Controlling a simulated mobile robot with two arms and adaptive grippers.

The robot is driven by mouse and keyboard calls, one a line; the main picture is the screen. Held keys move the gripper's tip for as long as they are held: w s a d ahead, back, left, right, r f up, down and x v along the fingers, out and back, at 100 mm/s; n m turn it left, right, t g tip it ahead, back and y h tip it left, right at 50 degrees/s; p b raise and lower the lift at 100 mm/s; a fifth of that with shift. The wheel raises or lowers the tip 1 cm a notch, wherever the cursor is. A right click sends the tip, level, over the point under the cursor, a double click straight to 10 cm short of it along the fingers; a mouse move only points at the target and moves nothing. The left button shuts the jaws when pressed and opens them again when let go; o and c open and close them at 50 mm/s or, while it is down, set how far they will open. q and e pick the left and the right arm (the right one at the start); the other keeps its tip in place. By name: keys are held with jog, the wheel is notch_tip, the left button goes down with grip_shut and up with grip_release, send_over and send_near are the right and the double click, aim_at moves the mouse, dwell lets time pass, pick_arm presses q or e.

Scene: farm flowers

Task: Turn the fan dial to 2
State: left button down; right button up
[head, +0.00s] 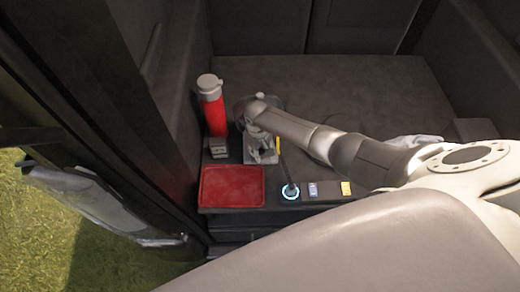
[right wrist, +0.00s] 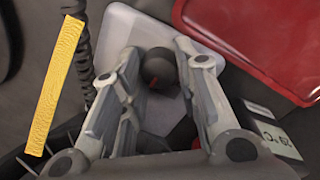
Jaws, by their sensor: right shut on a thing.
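The fan dial is a dark round knob (right wrist: 159,70) with a small red mark, on a white panel (right wrist: 122,35), in the right wrist view. My right gripper (right wrist: 156,55) has a finger on each side of the knob and is shut on it. In the head view my right gripper (head: 256,148) points down over the pale panel beside the red tray; the knob is hidden there by the gripper and arm. The dial's number markings cannot be read. My left gripper is not in view.
A red tray (head: 232,199) lies just in front. A red bottle with a grey cap (head: 214,108) stands behind left. A yellow strip (right wrist: 56,85) is beside the gripper. A blue-ringed socket with a cable (head: 290,192) and small switches (head: 313,189) lie to the right.

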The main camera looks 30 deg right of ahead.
jog(key=o, duration=0.7)
jog(key=shift+o, duration=0.2)
jog(key=shift+r, duration=0.1)
notch_tip(320, 180, up, 12)
jog(key=shift+a, duration=0.3)
